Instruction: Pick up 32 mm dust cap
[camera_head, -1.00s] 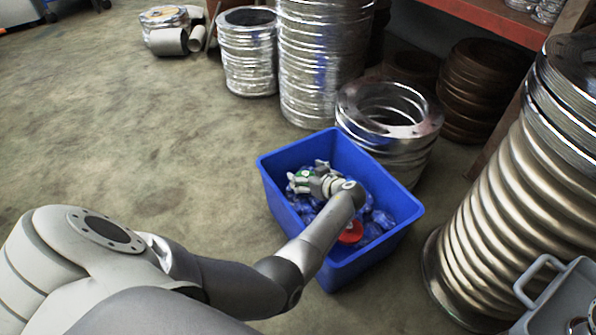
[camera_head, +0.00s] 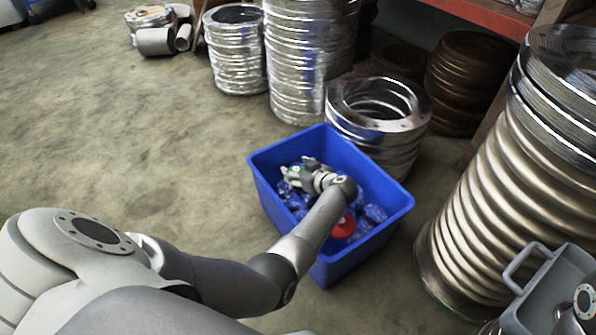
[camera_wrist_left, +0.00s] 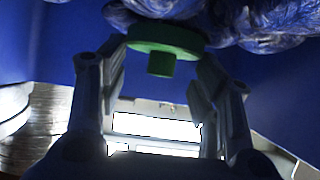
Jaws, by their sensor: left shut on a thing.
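My left gripper (camera_head: 299,172) reaches down into a blue crate (camera_head: 373,238) in the head view. In the left wrist view its two fingers (camera_wrist_left: 162,58) are shut on a green cap (camera_wrist_left: 165,37), a round disc with a short stub. The cap sits between the fingertips, close to blue plastic-wrapped pieces (camera_wrist_left: 268,20). I cannot tell whether it touches them. I cannot read its size. A red round piece (camera_head: 344,225) lies in the crate, partly hidden by my left arm. My right gripper is not clearly in view.
Silvery ring stacks (camera_head: 236,60) and a flanged bellows (camera_head: 385,125) stand behind the crate. A tall ribbed metal bellows (camera_head: 500,200) stands at the right. A grey handled container (camera_head: 540,290) is at the lower right. The floor left of the crate is clear.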

